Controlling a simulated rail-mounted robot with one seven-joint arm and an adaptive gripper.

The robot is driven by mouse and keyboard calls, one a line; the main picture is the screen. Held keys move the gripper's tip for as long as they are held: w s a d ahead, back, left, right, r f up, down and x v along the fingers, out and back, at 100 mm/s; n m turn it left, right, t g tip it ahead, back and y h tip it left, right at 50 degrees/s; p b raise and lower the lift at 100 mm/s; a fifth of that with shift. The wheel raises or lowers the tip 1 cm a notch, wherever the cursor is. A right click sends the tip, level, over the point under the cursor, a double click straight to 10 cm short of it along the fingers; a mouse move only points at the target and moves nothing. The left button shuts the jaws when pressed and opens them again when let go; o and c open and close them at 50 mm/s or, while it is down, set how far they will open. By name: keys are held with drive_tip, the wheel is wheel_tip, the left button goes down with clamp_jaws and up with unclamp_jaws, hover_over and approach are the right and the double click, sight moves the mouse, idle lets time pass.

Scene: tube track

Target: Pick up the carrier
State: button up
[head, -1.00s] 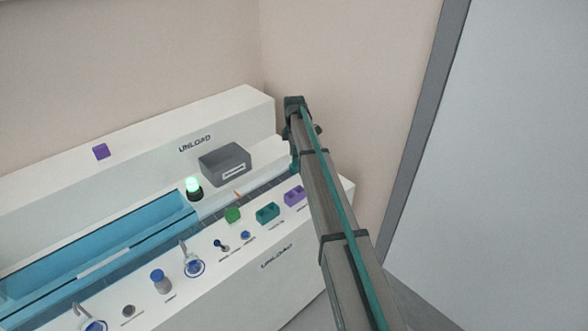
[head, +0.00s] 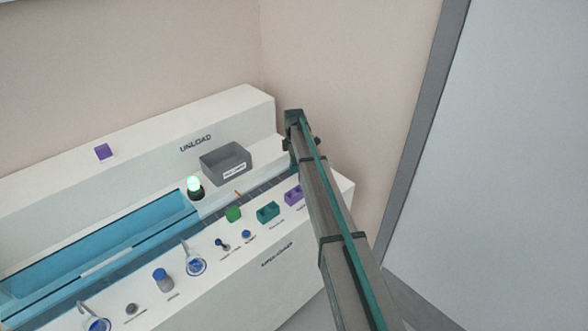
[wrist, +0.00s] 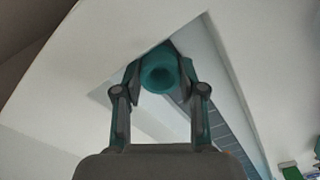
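In the head view my gripper (head: 294,150) is at the right end of the white unload station (head: 240,105), mostly hidden by my arm. The carrier cannot be made out there.
A blue-covered channel (head: 100,250) runs left. A wall is close behind.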

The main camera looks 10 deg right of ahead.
drive_tip(key=shift+r, duration=0.1)
drive_tip(key=shift+r+b, duration=0.3)
drive_tip(key=shift+r, duration=0.2)
wheel_tip(320, 180, up, 2)
drive_tip(key=shift+b, duration=0.45)
drive_tip(key=s+a+r, duration=0.3)
drive_tip(key=s+r, duration=0.3)
drive_tip(key=r, duration=0.1)
drive_tip(key=s+a+r, duration=0.3)
drive_tip(key=s+r, duration=0.3)
drive_tip(key=r, duration=0.2)
drive_tip(key=shift+s+p, duration=0.3)
drive_tip(key=shift+p, duration=0.15)
drive_tip(key=shift+f, duration=0.1)
